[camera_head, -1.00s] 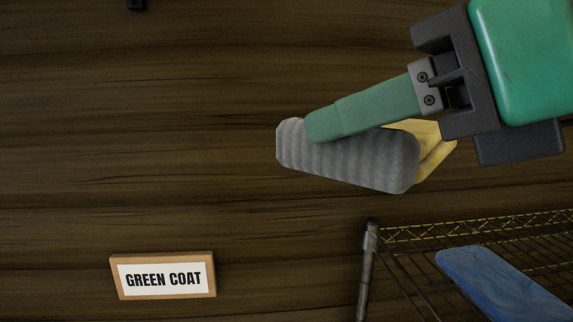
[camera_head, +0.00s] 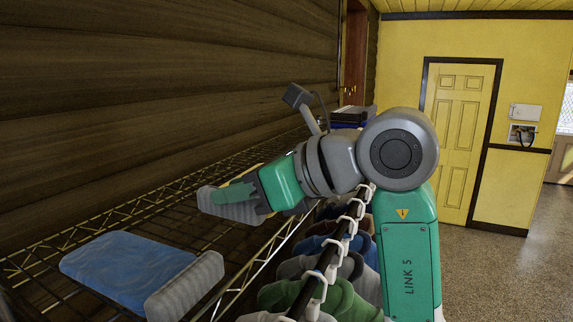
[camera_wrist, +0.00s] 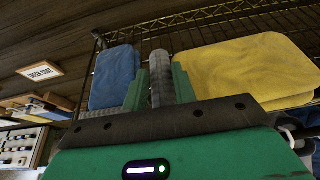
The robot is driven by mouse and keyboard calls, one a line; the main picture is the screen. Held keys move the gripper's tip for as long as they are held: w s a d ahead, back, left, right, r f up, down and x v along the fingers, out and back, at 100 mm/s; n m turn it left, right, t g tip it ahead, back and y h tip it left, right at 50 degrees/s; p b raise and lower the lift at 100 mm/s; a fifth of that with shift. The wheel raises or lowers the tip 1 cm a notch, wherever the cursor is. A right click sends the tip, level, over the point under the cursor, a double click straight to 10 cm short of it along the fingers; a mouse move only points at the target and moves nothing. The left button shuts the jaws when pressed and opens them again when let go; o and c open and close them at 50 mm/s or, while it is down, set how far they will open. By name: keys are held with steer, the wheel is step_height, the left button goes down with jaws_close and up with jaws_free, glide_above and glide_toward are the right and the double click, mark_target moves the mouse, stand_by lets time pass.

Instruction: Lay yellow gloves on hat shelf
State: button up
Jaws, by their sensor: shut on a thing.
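The yellow gloves show as a wide yellow piece in the wrist view (camera_wrist: 250,68), with a grey ribbed cuff (camera_wrist: 156,66) between my fingers. In the head view, the grey cuff (camera_head: 228,212) shows, with only a sliver of yellow; the rest is hidden. My gripper (camera_head: 222,194), also in the wrist view (camera_wrist: 158,85), is shut on the cuff. It is over the wire hat shelf (camera_head: 60,243), near the shelf's front edge. I cannot tell whether the gloves touch the shelf.
Blue gloves (camera_head: 125,266) with a grey cuff lie on the shelf, nearer the camera; they also show in the wrist view (camera_wrist: 113,75). Coats (camera_head: 295,296) hang from a rail below the shelf front. A dark box stack (camera_head: 350,117) stands farther along. Bare wire lies behind the blue gloves.

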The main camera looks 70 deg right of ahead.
steer(key=w+d+p, duration=0.1)
steer(key=d, duration=0.2)
steer(key=w+d+p, duration=0.1)
steer(key=d, duration=0.3)
steer(key=w+d+p, duration=0.1)
steer(key=w+d, duration=0.1)
steer(key=d, duration=0.1)
steer(key=shift+w+d+f+p, duration=0.1)
steer(key=shift+d+f+p, duration=0.25)
steer(key=shift+p, duration=0.05)
steer(key=shift+w+d+f, duration=0.15)
steer(key=shift+d+f, duration=0.05)
steer(key=shift+d, duration=0.2)
steer(key=shift+w+d+p, duration=0.15)
steer(key=shift+d+p, duration=0.15)
steer(key=shift+d, duration=0.05)
steer(key=shift+f+p, duration=0.55)
steer(key=shift+f, duration=1.25)
steer(key=o, duration=1)
steer(key=shift+f, duration=0.1)
steer(key=shift+o, duration=0.2)
